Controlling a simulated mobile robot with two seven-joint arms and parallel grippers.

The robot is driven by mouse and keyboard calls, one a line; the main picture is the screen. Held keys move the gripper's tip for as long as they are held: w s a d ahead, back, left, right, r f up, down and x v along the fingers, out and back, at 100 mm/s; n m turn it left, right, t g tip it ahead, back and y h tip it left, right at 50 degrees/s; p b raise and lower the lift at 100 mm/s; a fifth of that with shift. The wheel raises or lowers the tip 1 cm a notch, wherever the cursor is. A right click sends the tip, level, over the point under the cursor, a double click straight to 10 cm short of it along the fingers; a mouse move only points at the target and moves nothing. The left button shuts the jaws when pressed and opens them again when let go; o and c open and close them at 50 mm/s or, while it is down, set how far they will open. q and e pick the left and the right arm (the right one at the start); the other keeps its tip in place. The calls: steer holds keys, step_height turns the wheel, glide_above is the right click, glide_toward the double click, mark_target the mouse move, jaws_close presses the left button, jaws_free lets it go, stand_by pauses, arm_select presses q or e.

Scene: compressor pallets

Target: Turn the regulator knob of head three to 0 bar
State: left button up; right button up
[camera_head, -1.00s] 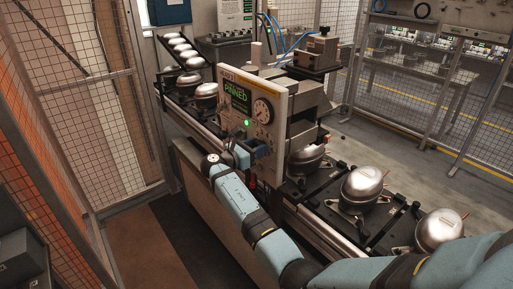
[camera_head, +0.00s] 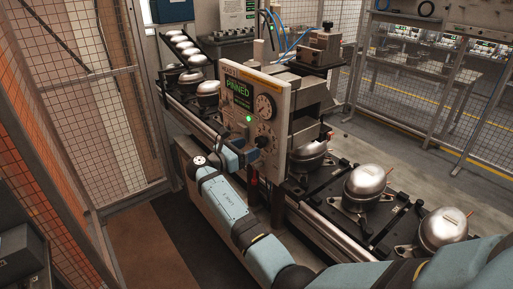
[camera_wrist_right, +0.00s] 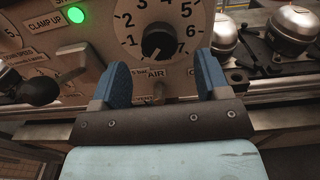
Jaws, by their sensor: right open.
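The control panel (camera_head: 243,87) has a screen reading PINNED, a pressure gauge (camera_head: 265,107) and a lit green lamp. The black regulator knob (camera_head: 262,141) sits below the gauge, and it also shows in the right wrist view (camera_wrist_right: 158,38) inside a ring of numbers up to 7. A pale mark shows at the knob's lower left edge; its exact reading is unclear. My right gripper (camera_head: 247,152) is in front of the panel by the knob. In the wrist view its blue fingers (camera_wrist_right: 162,72) are open, apart and empty, just below the knob. My left gripper is not in view.
A black lever knob (camera_wrist_right: 37,88) stands at the left in the wrist view, below the green lamp (camera_wrist_right: 76,15). Silver compressors (camera_head: 368,182) sit on black pallets along the conveyor to the right. Mesh fencing (camera_head: 95,100) stands at the left.

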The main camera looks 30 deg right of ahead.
steer(key=a+b, duration=0.1)
steer(key=a, duration=0.8)
steer(key=shift+s+b, duration=0.35)
steer(key=shift+b, duration=0.05)
steer(key=s+d+f+t+y, duration=0.1)
steer(key=s+f+t+y, duration=0.2)
steer(key=f, duration=0.5)
steer(key=s+d+f+t+y, duration=0.1)
steer(key=s+f+t+y, duration=0.1)
steer(key=f, duration=0.7)
steer(key=s+a+f+m+t+y, duration=0.2)
steer(key=s+a+f+m+y, duration=0.15)
steer(key=s+f+y, duration=0.6)
steer(key=s+a+f+m+t+y, duration=0.1)
steer(key=s+a+m+y, duration=0.2)
steer(key=s+m, duration=0.3)
steer(key=s+a+f+m+t+y, duration=0.1)
steer(key=s+a+m+y, duration=0.2)
steer(key=s, duration=1.3)
steer(key=a+m, duration=0.2)
steer(key=m, duration=0.1)
steer(key=shift+s+f+t, duration=0.2)
steer(key=shift+f+t, duration=0.15)
steer(key=shift+t, duration=0.05)
steer(key=shift+m+y, duration=0.25)
